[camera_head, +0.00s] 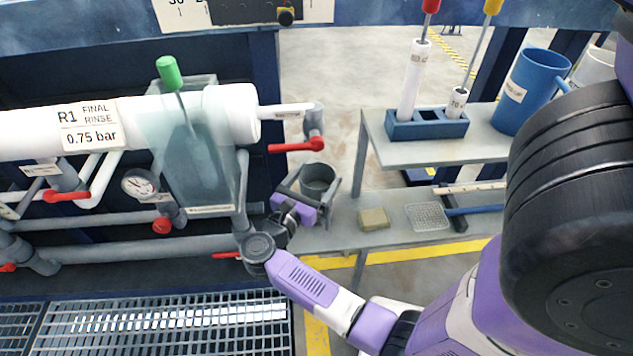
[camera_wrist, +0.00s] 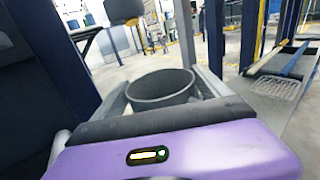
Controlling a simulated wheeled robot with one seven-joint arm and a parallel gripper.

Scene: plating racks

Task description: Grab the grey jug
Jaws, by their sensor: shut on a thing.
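The grey jug (camera_head: 318,181) is a round, open-topped cup at the left end of the lower grey shelf. My gripper (camera_head: 322,188) reaches it from the lower left, with one finger on each side of the jug. In the wrist view the grey jug (camera_wrist: 160,88) stands between the two fingers of my gripper (camera_wrist: 165,86), its rim upright and its inside empty as far as I see. The fingers are shut on its sides. The jug's lower part and base are hidden by my gripper, so I cannot tell whether it touches the shelf.
The lower shelf (camera_head: 390,237) also holds a tan block (camera_head: 373,219) and a wire mesh skimmer (camera_head: 427,217). Above, the upper shelf (camera_head: 372,133) carries a blue jug (camera_head: 530,92) and a blue holder (camera_head: 426,126). A red-handled valve (camera_head: 297,146) and pipes stand close at left.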

